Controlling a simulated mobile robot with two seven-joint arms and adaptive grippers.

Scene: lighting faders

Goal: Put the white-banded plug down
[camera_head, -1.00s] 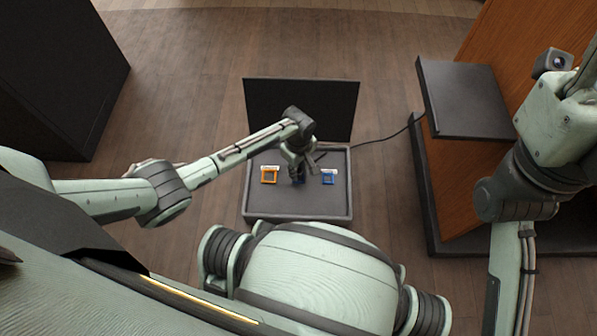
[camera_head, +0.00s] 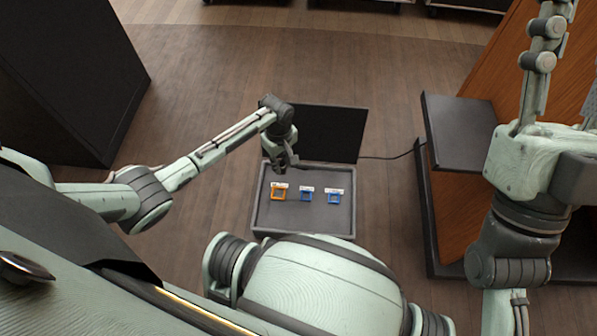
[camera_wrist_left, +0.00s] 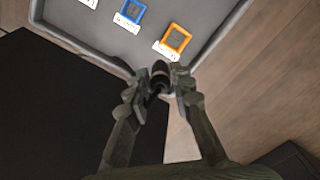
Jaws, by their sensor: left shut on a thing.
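My left gripper (camera_head: 284,163) is over the back left edge of the open tray (camera_head: 303,237). In the left wrist view the gripper (camera_wrist_left: 160,73) is shut on a small dark plug (camera_wrist_left: 158,84), held clear of the tray floor. Its band is not clear to see. In the tray are an orange square frame (camera_head: 278,193) at left, a blue one (camera_head: 307,195) in the middle and another blue one (camera_head: 334,198) at right, each with a white label. My right arm stands at the right edge, its end partly cut off.
A black lid panel (camera_head: 335,130) stands behind the tray. A cable (camera_head: 385,158) runs right to a dark shelf (camera_head: 455,130) on a wooden cabinet (camera_head: 470,190). A dark cabinet (camera_head: 70,80) is at left. Bare wooden floor lies around the tray.

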